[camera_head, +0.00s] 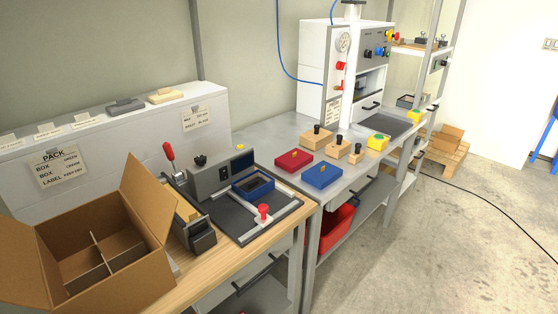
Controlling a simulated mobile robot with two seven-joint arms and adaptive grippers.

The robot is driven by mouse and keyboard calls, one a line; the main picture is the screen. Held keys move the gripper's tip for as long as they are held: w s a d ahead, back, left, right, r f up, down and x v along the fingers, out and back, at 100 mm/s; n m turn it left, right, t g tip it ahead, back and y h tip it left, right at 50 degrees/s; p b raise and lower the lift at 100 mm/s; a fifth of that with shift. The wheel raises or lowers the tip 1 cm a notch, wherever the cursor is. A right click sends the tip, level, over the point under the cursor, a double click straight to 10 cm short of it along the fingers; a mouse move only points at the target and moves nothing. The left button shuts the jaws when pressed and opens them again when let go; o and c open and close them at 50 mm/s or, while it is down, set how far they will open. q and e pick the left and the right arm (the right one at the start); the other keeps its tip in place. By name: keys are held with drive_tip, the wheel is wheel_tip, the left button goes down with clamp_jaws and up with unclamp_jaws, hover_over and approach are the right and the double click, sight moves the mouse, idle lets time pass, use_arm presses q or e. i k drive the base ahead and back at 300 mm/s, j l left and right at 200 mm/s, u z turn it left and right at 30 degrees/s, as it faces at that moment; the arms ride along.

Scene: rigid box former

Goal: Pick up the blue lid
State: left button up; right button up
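A blue open box (253,187) with a dark inside stands on the dark plate of the fixture to the left. Neither of my grippers shows in the head view.
An open cardboard box (55,255) with dividers stands at the left. Wooden blocks with black knobs (316,139) stand behind the lids. A yellow button box (377,142) is to the right. A white machine (312,70) stands at the back. A red bin (336,226) is below the bench.

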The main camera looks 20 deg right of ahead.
sight(322, 174)
drive_tip(key=i+l+u, duration=0.1)
drive_tip(key=l, duration=0.25)
drive_tip(key=i+l, duration=0.2)
drive_tip(key=l, duration=0.15)
drive_tip(key=i+l+u, duration=0.15)
drive_tip(key=l, duration=0.2)
drive_tip(key=i+l, duration=0.1)
drive_tip(key=l, duration=0.25)
drive_tip(key=i+l+u, duration=0.15)
drive_tip(key=l, duration=0.6)
drive_tip(key=i+u, duration=0.05)
